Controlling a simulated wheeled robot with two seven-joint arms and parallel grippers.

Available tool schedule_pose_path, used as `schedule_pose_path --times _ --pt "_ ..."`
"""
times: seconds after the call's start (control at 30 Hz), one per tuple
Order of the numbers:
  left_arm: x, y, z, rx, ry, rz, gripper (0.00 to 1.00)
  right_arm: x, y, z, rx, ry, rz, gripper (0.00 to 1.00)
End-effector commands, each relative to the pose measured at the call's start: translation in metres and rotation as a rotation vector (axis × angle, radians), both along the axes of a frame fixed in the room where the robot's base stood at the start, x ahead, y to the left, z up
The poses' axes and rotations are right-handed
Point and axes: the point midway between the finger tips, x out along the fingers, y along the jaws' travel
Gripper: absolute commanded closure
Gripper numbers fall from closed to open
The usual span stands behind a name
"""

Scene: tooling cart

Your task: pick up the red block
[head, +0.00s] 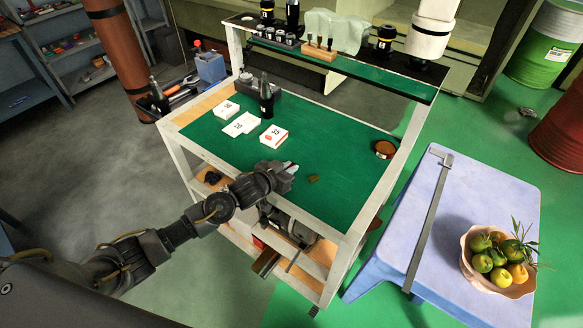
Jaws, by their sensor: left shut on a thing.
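My left gripper (287,170) is over the front part of the green cart top (340,150), at the end of the dark arm from the left. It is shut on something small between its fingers. The arm and fingers hide most of that thing, so I cannot tell its colour or shape. I cannot make out a red block for certain. A white box with a red mark (273,136) lies on the cart top behind the gripper. My right gripper is out of view.
A small olive-brown piece (313,178) lies just right of the gripper. White cards (241,124), a dark bottle (266,100) and a round brown dish (385,148) are farther back. A lilac table (480,190) with a fruit bowl (470,262) stands at right.

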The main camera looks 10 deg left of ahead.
Motion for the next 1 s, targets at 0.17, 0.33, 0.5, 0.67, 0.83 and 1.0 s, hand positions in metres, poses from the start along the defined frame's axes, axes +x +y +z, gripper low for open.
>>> schedule_pose_path --times 0.17,0.33,0.5,0.67,0.83,1.0 --pt "0.000 0.000 0.001 0.000 -0.001 0.000 1.00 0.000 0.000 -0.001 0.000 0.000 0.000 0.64" --pt "0.000 0.000 0.012 -0.002 -0.002 -0.001 1.00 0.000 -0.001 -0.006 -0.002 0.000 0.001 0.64" --pt "-0.011 -0.003 0.043 -0.003 -0.004 -0.004 1.00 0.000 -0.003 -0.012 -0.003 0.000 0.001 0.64" --pt "-0.042 -0.007 0.083 -0.002 -0.005 -0.003 1.00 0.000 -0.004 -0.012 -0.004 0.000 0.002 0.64" --pt "-0.083 -0.014 0.104 -0.003 -0.002 -0.003 1.00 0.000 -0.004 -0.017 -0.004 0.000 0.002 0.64" --pt "-0.114 -0.019 0.119 -0.001 -0.002 -0.002 1.00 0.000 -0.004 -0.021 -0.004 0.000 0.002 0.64"
